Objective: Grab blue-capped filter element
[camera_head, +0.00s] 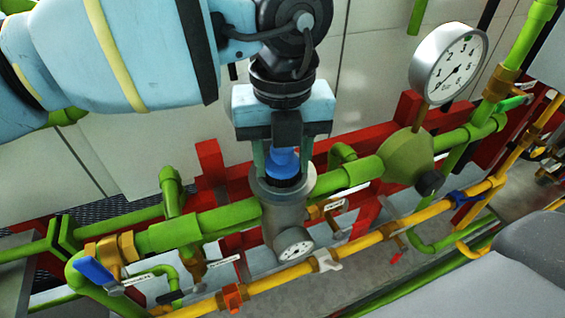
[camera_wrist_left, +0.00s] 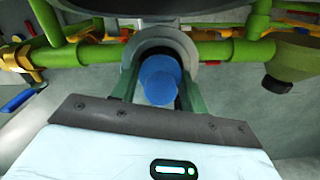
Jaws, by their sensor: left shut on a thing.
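The blue-capped filter element (camera_head: 284,166) sits in the top of a grey cylindrical filter housing (camera_head: 286,214) on the green pipe; only its blue cap and a dark ring show. My left gripper (camera_head: 282,168) reaches down from above, its two green fingers on either side of the blue cap and shut on it. In the left wrist view the blue cap (camera_wrist_left: 158,80) lies between the fingers (camera_wrist_left: 156,88), with the grey housing rim (camera_wrist_left: 166,38) around it. The element's lower part is hidden inside the housing. My right gripper is not in view.
A large pressure gauge (camera_head: 447,64) rises on the right above the green pipe (camera_head: 220,219). A yellow pipe (camera_head: 372,239) with several small valves runs in front. A red frame (camera_head: 213,165) stands behind. A blue-handled valve (camera_head: 93,271) is at the lower left.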

